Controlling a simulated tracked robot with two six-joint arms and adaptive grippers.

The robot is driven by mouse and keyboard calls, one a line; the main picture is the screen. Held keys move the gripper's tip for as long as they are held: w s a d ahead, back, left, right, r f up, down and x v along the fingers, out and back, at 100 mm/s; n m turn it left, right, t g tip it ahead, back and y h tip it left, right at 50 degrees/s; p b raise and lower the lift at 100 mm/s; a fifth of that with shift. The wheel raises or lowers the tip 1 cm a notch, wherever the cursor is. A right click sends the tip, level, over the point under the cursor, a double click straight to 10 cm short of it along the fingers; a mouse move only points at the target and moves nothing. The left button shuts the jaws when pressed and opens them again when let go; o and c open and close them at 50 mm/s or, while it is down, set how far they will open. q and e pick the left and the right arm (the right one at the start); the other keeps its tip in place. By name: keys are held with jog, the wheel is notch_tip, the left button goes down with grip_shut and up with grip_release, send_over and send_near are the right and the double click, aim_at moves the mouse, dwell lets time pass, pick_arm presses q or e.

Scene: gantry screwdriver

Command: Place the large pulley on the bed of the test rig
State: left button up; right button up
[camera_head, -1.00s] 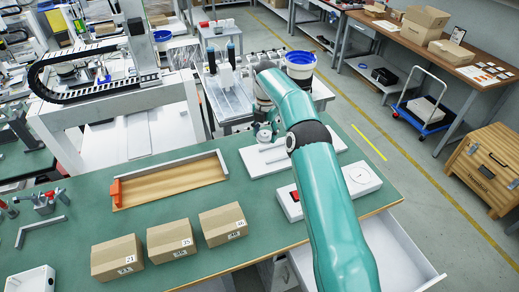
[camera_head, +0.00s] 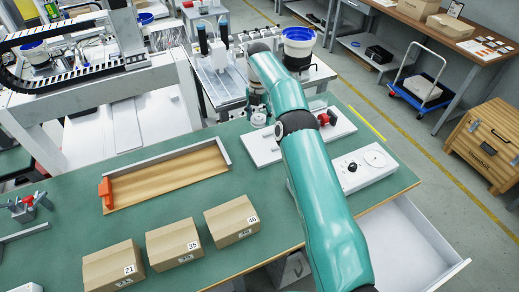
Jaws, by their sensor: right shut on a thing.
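The test rig is a white plate with a raised bed (camera_head: 264,148) on the far right part of the green bench. A red-handled part (camera_head: 325,119) sits at its right end. My right arm crosses in front of the rig and hides its middle. My right gripper (camera_head: 259,117) is at the rig's back left, seen small and partly behind my arm. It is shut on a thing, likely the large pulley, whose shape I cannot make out. Whether it touches the bed cannot be told. My left gripper is out of view.
A white control box (camera_head: 361,165) with a dial stands right of my arm. Cardboard boxes (camera_head: 174,243) line the bench front, and a wooden tray (camera_head: 170,178) lies behind them. An open drawer (camera_head: 415,245) juts out at the right. Bare green bench top lies left of the rig.

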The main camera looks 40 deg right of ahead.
jog(key=b, duration=0.2)
send_over(259, 147)
notch_tip(259, 147, down, 8)
jog(key=shift+r, duration=0.25)
notch_tip(259, 147, down, 5)
jog(key=shift+r+p, duration=0.1)
jog(key=shift+p, duration=0.35)
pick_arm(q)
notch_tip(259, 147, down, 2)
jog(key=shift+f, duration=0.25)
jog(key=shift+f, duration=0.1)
pick_arm(e)
jog(key=shift+f, duration=0.25)
jog(key=o, duration=1.2)
jog(key=shift+r, duration=0.1)
